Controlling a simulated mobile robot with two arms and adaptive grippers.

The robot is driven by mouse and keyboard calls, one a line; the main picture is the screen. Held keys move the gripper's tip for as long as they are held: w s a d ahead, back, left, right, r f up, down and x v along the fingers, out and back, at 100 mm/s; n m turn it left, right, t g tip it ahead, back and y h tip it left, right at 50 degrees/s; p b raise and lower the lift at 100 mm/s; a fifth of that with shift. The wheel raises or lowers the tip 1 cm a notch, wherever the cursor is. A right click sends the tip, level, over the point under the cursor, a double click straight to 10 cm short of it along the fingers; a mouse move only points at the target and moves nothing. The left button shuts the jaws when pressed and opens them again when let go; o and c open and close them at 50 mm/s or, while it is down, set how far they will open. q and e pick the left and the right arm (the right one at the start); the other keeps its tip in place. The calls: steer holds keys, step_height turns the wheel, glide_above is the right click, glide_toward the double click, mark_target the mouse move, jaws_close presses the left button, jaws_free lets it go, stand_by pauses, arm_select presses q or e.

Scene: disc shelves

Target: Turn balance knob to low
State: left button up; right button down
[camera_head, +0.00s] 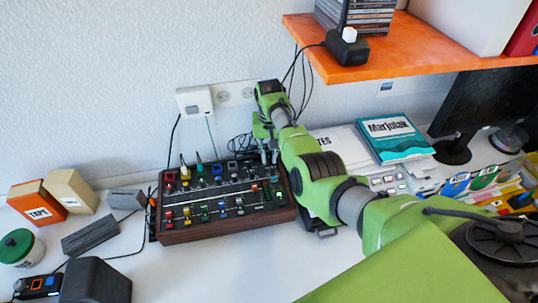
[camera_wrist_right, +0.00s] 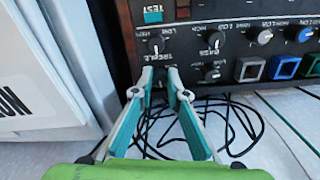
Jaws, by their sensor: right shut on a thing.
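The mixer (camera_head: 228,226), a dark panel in a wooden frame, lies on the white desk in the head view. Its panel also fills the upper part of the right wrist view (camera_wrist_right: 222,33), with labels upside down. My right gripper (camera_head: 268,157) reaches the panel's back right corner. In the wrist view, its teal-padded fingertips (camera_wrist_right: 160,74) are closed together on a small knob, mostly hidden between them. I cannot read that knob's label. The treble knob (camera_wrist_right: 156,44), the bass knob (camera_wrist_right: 213,41) and another dark knob (camera_wrist_right: 211,75) are beside it. My left gripper is out of view.
An orange shelf (camera_head: 400,57) overhangs the right side. Loose black cables (camera_wrist_right: 215,125) lie behind the mixer. Boxes (camera_head: 37,203) and a green-lidded jar (camera_head: 20,248) are at left.

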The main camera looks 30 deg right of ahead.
steer(key=n+p, duration=0.2)
steer(key=n, duration=0.1)
steer(key=shift+d+r, duration=0.1)
steer(key=shift+r, duration=0.05)
steer(key=shift+n+p, duration=0.55)
steer(key=shift+n, duration=2.15)
steer(key=c, duration=2.3)
jaws_free()
